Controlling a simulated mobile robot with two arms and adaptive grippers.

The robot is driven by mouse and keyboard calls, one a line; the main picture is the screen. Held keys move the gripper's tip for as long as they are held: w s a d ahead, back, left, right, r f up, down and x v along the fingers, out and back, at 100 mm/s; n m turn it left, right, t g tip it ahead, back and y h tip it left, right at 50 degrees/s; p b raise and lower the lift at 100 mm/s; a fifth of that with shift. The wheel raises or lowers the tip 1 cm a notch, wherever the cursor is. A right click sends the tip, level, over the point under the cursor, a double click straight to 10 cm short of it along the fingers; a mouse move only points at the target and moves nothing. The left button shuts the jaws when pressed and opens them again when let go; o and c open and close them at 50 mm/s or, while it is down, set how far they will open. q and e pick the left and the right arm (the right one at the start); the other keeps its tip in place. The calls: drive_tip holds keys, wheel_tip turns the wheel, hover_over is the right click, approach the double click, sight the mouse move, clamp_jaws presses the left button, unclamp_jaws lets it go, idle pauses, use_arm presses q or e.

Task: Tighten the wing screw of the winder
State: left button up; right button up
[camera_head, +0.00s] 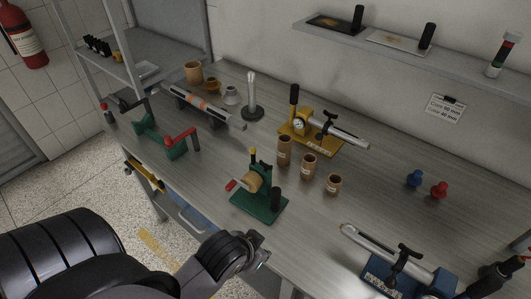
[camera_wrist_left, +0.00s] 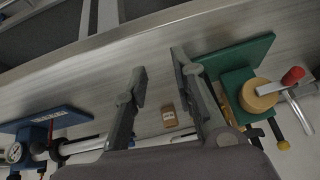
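The winder appears to be the green device (camera_head: 258,196) at the bench's front edge, with a wooden spool, a red-handled crank and a black upright grip. In the left wrist view the winder (camera_wrist_left: 235,64) is at the right, its spool, red handle and yellow-tipped dark rod showing. I cannot make out clearly which part is the wing screw. My left gripper (camera_head: 256,259) is in front of the bench edge, nearer the camera than the winder and apart from it. In the left wrist view the left gripper (camera_wrist_left: 160,66) has its fingers spread, with nothing between them.
Another green device (camera_head: 165,140) with a red handle stands at the left. Several brown cups (camera_head: 308,165) stand behind the winder. A yellow gauge device (camera_head: 318,135) is further back. A blue-based device (camera_head: 385,275) is at front right. The bench (camera_head: 300,222) right of the winder is clear.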

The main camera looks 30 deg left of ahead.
use_arm(q)
drive_tip(key=w+r+t, duration=0.8)
drive_tip(key=w+r, duration=0.3)
drive_tip(key=w, duration=0.5)
drive_tip(key=w+d+r+m+t+h, duration=0.1)
drive_tip(key=w+d+r+t+h, duration=0.15)
drive_tip(key=r, duration=0.35)
drive_tip(key=w+d+r+m+t+h, duration=0.1)
drive_tip(key=w+d+r+t, duration=0.15)
drive_tip(key=r, duration=0.35)
drive_tip(key=d+r+m+t+h, duration=0.1)
drive_tip(key=d+r+m+h, duration=0.55)
drive_tip(key=r+h, duration=0.2)
drive_tip(key=d+r+m+g+h, duration=0.3)
drive_tip(key=d+m+g+h, duration=0.1)
drive_tip(key=d+m+h, duration=0.1)
drive_tip(key=m+g+y, duration=0.3)
drive_tip(key=g+y, duration=1.3)
drive_tip(key=y, duration=0.1)
hover_over(266, 165)
wheel_tip(266, 165, down, 14)
wheel_tip(266, 165, down, 12)
drive_tip(key=p, duration=0.3)
drive_tip(key=shift+w+a, duration=0.15)
drive_tip(key=shift+f, duration=0.15)
use_arm(e)
drive_tip(key=r, duration=0.2)
drive_tip(key=w+d+r, duration=0.1)
